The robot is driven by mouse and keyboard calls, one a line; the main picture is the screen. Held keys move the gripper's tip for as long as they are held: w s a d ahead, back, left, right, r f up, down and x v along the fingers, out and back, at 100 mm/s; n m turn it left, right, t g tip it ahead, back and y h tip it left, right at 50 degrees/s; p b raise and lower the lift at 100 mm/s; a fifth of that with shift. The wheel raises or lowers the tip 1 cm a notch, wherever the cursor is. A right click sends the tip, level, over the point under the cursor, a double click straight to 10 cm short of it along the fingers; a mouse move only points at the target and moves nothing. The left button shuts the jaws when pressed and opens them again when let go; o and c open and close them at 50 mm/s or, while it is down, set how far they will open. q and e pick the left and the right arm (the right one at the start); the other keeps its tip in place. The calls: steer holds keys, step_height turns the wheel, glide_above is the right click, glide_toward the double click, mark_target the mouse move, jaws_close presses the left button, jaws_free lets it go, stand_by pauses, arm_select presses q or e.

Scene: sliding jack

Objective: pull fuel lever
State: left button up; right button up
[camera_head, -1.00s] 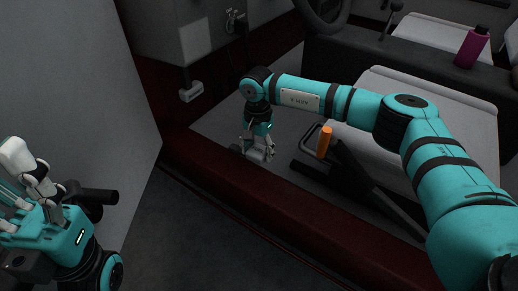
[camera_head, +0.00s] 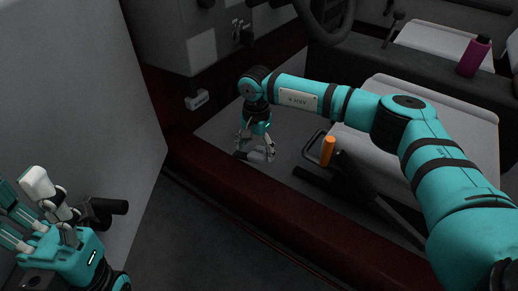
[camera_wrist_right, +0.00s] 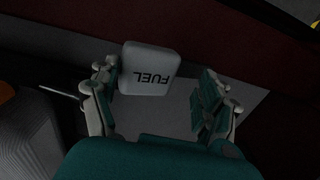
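The fuel lever (camera_wrist_right: 150,68) is a pale block marked FUEL, seen upside down in the right wrist view. It lies near the tips of my right gripper (camera_wrist_right: 160,92), close to the left fingers; a clear gap separates it from the right fingers. In the head view my right gripper (camera_head: 257,150) points down at the floor just inside the red sill, its fingers spread around a small grey block that they partly hide. Contact cannot be told. My left gripper (camera_head: 45,208) is at the lower left, fingers extended and empty, far from the lever.
A red sill (camera_head: 270,215) runs below my right arm. An orange-gripped lever (camera_head: 328,150) and a seat (camera_head: 440,125) stand to the right. A labelled box (camera_head: 197,100) is on the wall, left of my wrist. A grey door panel (camera_head: 90,100) fills the left.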

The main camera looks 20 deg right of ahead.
mark_target(257, 151)
steer(key=shift+o, duration=0.5)
steer(key=shift+a+f, duration=0.15)
steer(key=shift+s, duration=0.1)
step_height(257, 151, up, 12)
stand_by(0.5)
